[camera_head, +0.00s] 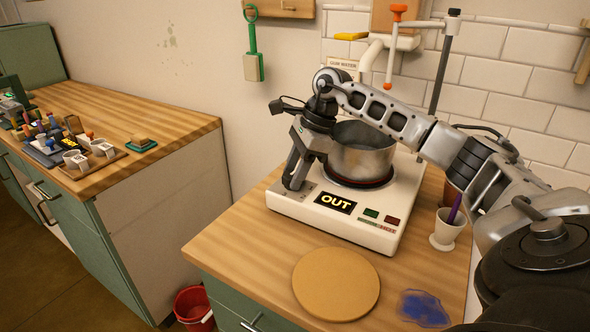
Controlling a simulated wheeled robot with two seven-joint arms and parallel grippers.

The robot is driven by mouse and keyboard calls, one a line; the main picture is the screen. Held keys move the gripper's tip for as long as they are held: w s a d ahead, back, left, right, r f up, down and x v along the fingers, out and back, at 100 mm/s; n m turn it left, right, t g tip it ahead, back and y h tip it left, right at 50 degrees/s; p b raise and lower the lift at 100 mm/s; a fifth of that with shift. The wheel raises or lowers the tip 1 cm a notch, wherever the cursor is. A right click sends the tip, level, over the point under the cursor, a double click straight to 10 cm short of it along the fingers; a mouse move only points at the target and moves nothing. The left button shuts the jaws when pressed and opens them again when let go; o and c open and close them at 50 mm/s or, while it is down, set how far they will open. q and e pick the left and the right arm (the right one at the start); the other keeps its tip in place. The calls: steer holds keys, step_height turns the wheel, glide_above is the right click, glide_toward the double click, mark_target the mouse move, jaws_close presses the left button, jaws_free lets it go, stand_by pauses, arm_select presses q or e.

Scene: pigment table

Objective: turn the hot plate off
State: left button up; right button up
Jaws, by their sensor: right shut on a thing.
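The white hot plate (350,226) stands on the wooden counter. My right gripper (293,184) points down at the hot plate's front left corner, left of the display. It is shut on a small control there, probably a knob, which the fingers hide. My left gripper is out of view.
A round tan board (336,284) and a blue smear (424,307) lie in front of the hot plate. A white cup (447,232) with a purple stick stands at right. A pipe and tap (392,50) rise behind the pot. A red bucket (194,308) stands on the floor.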

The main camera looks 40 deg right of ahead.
steer(key=o, duration=1)
steer(key=shift+c, duration=0.2)
steer(key=v, duration=1.6)
steer(key=shift+s+d+f, duration=0.1)
